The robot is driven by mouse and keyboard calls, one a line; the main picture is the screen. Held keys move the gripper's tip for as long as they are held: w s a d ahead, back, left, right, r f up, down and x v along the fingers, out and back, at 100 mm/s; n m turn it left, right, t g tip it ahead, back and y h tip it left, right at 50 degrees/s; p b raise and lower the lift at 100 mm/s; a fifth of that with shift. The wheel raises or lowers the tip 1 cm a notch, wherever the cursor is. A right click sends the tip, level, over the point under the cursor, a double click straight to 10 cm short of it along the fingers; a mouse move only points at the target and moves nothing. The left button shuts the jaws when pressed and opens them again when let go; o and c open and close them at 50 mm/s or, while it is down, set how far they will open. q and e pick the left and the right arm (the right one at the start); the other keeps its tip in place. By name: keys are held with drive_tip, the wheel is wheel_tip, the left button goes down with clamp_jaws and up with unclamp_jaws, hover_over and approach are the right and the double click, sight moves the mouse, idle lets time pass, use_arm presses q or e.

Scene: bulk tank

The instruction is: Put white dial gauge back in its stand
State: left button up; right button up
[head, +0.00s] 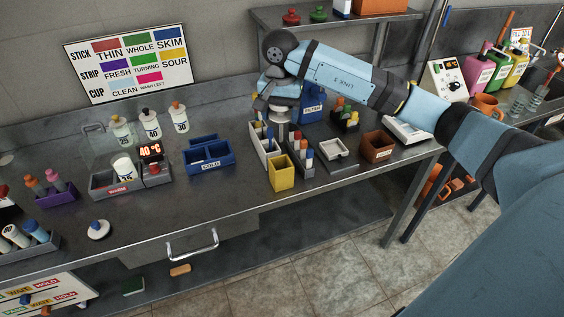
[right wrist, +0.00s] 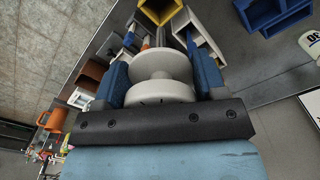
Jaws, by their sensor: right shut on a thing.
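My right gripper (head: 280,108) is over the back of the counter, above the white rack. It is shut on a white, spool-shaped piece (right wrist: 162,72) that looks like the white dial gauge. In the right wrist view, the piece sits between the two blue fingers, and its near part carries small dark marks. In the head view, its pale underside (head: 282,118) shows just below the gripper. I cannot tell which holder is its stand, and the gripper hides part of the area beneath. My left gripper is not in view.
Close below are the white rack (head: 261,155) with tubes, a yellow box (head: 282,178), a grey rack (head: 303,168) and a blue FILTER box (head: 312,108). A blue COLD tray (head: 209,160) stands left.

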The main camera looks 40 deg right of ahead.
sight(281, 157)
wheel_tip(281, 157, down, 15)
drive_tip(key=shift+f+p, duration=0.1)
drive_tip(key=shift+p, duration=0.9)
